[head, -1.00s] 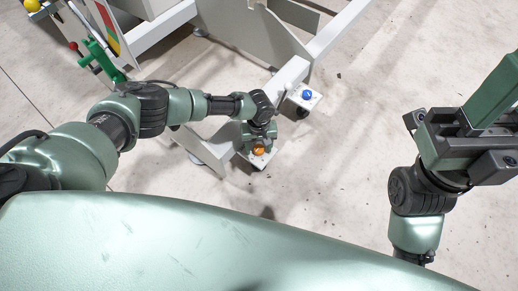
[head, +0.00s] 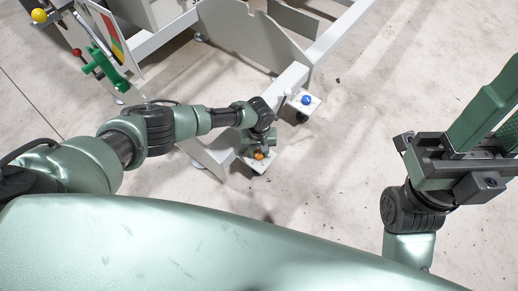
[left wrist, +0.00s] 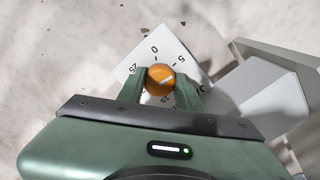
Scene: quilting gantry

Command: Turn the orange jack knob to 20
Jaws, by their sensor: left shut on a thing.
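The orange jack knob (left wrist: 160,80) sits on a white dial plate (left wrist: 178,42) in the left wrist view. The numbers 0, 5 and 25 are readable; others are partly covered. The knob's white line points right and slightly up, roughly between 5 and the partly hidden number after it. My left gripper (left wrist: 160,88) is shut on the knob, one green finger on each side. In the head view the knob (head: 259,155) shows below my left gripper (head: 257,146). My right gripper (head: 490,115) is at the right edge, away from the frame; its finger gap is unclear.
A blue knob (head: 306,99) sits on another white plate beside the grey frame beam (head: 288,82). A green lever (head: 103,66), a red ball and a yellow ball (head: 39,15) stand at upper left. The concrete floor (head: 380,130) between my arms is clear.

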